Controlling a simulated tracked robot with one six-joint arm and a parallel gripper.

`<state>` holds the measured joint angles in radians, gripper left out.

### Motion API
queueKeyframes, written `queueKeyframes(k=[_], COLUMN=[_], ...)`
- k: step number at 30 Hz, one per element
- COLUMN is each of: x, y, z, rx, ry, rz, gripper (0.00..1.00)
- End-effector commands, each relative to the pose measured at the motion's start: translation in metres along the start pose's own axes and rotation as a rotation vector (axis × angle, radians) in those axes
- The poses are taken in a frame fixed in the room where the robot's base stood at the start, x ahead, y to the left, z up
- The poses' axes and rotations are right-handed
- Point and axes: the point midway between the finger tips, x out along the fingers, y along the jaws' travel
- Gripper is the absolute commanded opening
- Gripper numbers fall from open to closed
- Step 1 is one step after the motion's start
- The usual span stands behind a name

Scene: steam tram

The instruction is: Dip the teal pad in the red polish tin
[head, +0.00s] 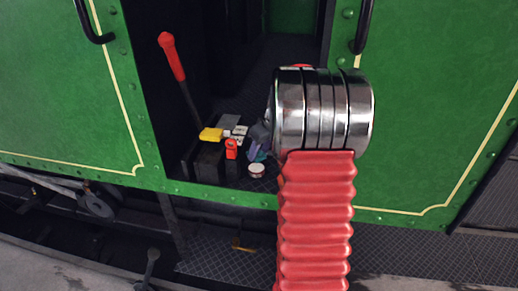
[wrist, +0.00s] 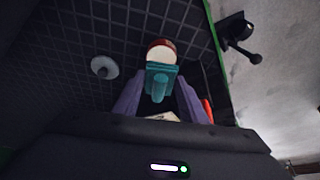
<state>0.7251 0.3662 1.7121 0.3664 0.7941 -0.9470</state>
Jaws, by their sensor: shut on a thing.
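My gripper (wrist: 159,92) has purple fingers shut on the teal pad (wrist: 161,72) in the wrist view. The pad has a flat teal plate and a rounded grip between the fingers. The red polish tin (wrist: 161,50) shows just beyond the pad, with a red rim and a pale round top. The pad overlaps its near edge in the picture; I cannot tell whether they touch. In the head view the small tin (head: 257,170) sits on the dark floor near the sill, just below my gripper (head: 257,151). Only a little of the pad shows there.
A yellow block (head: 211,134), small white pieces (head: 238,131) and a red item (head: 231,148) lie left of my gripper on or beside dark boxes. A red-handled lever (head: 172,57) rises behind. Green panels (head: 60,80) flank the doorway. A grey disc (wrist: 104,67) lies on the floor.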

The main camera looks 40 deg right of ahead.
Motion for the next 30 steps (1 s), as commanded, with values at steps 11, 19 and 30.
queueKeyframes(k=[11, 19, 30], x=[0.03, 0.039, 0.039], y=[0.0, 0.001, 0.001], z=[0.013, 0.017, 0.017], rx=[0.002, 0.002, 0.002], ry=[-0.001, 0.0, 0.0], rz=[-0.001, 0.001, 0.001], gripper=[0.2, 0.2, 0.2])
